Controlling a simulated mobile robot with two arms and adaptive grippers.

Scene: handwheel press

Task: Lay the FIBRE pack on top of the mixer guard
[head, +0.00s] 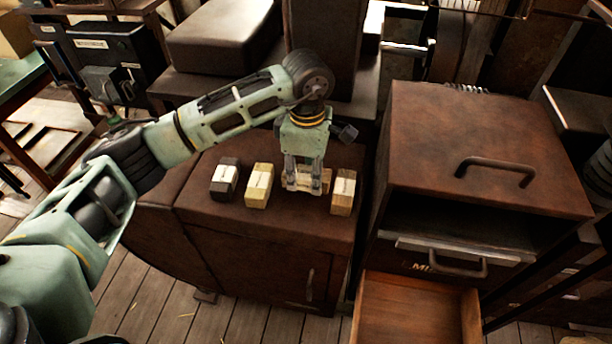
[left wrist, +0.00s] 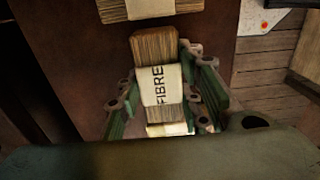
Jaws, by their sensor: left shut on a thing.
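The FIBRE pack (left wrist: 160,85) is a tan, fibrous block with a white paper band that reads FIBRE. It lies between the fingers of my left gripper (head: 304,186), which is shut on it. In the head view the fingers hide most of the pack (head: 325,180), low at the top of the brown cabinet; I cannot tell whether it touches. To the right stands a brown metal housing (head: 430,140) with a curved handle on its sloping top. A plate on its front starts with "MI", partly hidden, so it appears to be the mixer guard. Its top is bare. My right gripper is not in view.
On the cabinet top (head: 290,232) stand a dark pack (head: 224,179) and a cream pack (head: 259,186) to the left, and a tan pack (head: 343,191) close on the right. An open drawer (head: 415,310) juts out below the housing. A tall brown column (head: 330,40) rises behind my gripper.

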